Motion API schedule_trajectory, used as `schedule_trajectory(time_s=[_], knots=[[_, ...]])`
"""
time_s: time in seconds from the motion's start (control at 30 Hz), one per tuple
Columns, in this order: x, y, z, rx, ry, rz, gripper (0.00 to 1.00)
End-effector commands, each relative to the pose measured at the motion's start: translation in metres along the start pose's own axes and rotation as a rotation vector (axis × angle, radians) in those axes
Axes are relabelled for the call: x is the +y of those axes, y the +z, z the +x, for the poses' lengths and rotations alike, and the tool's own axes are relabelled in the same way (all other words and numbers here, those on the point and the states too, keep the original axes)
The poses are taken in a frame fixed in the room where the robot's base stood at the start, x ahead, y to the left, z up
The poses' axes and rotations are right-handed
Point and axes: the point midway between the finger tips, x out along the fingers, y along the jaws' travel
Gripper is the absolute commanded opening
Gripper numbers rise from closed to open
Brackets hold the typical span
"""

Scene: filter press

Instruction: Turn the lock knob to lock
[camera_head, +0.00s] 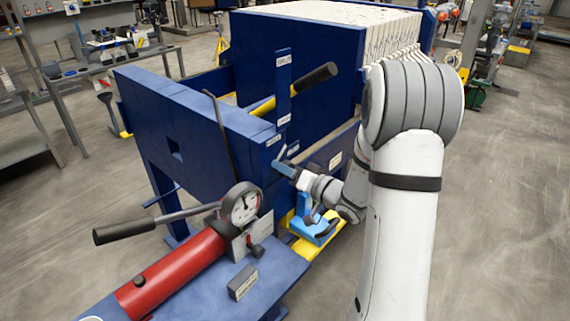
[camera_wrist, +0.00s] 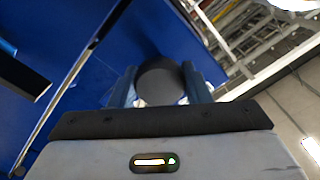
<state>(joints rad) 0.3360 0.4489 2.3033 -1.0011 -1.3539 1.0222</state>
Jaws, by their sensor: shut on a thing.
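The lock knob (camera_wrist: 160,82) is a dark round knob in front of a blue panel in the wrist view. My gripper (camera_wrist: 162,90) has one blue finger on each side of it and is shut on it. In the head view my gripper (camera_head: 286,166) is at the right end of the blue press frame (camera_head: 190,115), just below some small labels. The knob cannot be made out there. Its turned position cannot be read in either view.
A yellow lever with a black grip (camera_head: 315,76) rises behind the frame. Open floor lies to the right.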

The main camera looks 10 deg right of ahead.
Motion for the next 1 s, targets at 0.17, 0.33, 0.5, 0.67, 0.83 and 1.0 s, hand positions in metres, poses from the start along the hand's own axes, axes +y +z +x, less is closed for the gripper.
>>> schedule_trajectory(time_s=[0.17,0.33,0.5,0.67,0.83,1.0], knots=[[-0.0014,0.0001,-0.0005,-0.005,0.003,0.173,0.20],[-0.0013,0.0002,-0.0005,-0.004,0.003,0.332,0.20],[-0.0007,0.0008,-0.0005,-0.005,0.004,0.474,0.20],[-0.0004,0.0013,-0.0005,-0.005,0.004,0.583,0.20],[0.0000,0.0019,-0.0006,-0.005,0.003,0.666,0.20],[0.0007,0.0026,-0.0006,-0.005,0.004,0.714,0.20]])
